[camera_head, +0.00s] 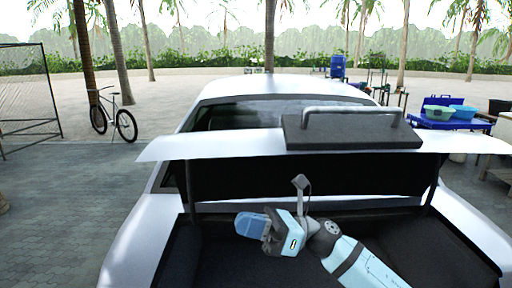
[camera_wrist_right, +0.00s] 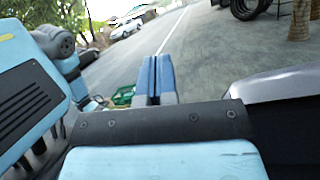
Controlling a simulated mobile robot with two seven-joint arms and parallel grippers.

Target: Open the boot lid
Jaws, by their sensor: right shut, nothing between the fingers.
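The boot lid (camera_head: 230,143) of the white car stands raised, its pale panel spanning the car's rear. A dark block with a grey bar handle (camera_head: 352,111) is fixed on the lid. Below the lid the dark boot compartment (camera_head: 400,233) is open to view. My right gripper (camera_head: 248,225) is over the boot opening, below the lid's edge, pointing left and apart from the handle. Its blue fingers are together and empty, as the right wrist view shows (camera_wrist_right: 157,78). My left gripper is not seen.
The car's roof (camera_head: 285,85) and rear window lie beyond the lid. A bicycle (camera_head: 112,117) and a mesh frame (camera_head: 30,100) stand at left. A blue table with tubs (camera_head: 438,113) is at right. Paving left of the car is clear.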

